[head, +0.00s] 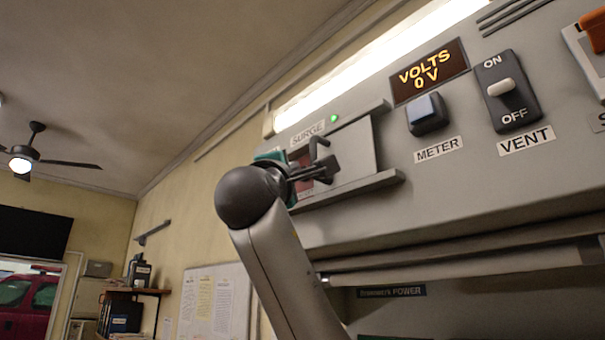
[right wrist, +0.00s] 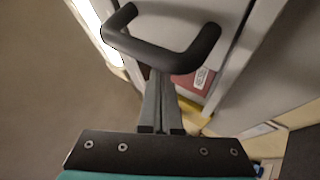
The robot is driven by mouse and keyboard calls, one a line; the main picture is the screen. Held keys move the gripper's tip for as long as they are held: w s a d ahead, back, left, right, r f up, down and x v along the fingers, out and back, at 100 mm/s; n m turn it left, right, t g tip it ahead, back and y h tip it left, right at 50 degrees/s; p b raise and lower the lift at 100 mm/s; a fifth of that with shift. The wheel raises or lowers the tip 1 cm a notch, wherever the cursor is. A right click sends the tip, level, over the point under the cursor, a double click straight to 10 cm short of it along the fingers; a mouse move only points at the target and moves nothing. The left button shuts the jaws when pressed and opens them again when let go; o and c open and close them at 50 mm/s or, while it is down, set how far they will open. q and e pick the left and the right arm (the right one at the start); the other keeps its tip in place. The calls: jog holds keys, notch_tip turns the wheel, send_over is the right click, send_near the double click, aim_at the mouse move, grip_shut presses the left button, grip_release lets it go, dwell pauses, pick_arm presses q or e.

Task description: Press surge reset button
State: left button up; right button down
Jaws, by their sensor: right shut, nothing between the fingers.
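The SURGE label (head: 308,134) is on the grey console at upper left, with a lit green lamp (head: 334,118) beside it. Below it a pale sliding-type cover (head: 356,150) sits between two rails. A dark bent handle (head: 319,143) shows at the cover's left part, and it looms large in the right wrist view (right wrist: 178,62). A red surface (right wrist: 196,79) with a small label shows behind the handle. My right gripper (head: 326,168) is shut and empty, its fingertips close to the handle; contact cannot be told. No surge reset button is clearly visible. My left gripper is out of view.
Right of the cover are a VOLTS 0 V display (head: 429,71), a blue METER button (head: 427,112) and a VENT switch (head: 507,90). A lower rail (head: 350,188) juts out under the cover. The room to the left is open.

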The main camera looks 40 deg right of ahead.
jog(key=shift+a, duration=0.4)
jog(key=shift+s+a, duration=0.15)
jog(key=shift+a, duration=1.1)
jog(key=shift+s+a, duration=0.1)
jog(key=shift+a, duration=1.15)
jog(key=shift+w, duration=0.1)
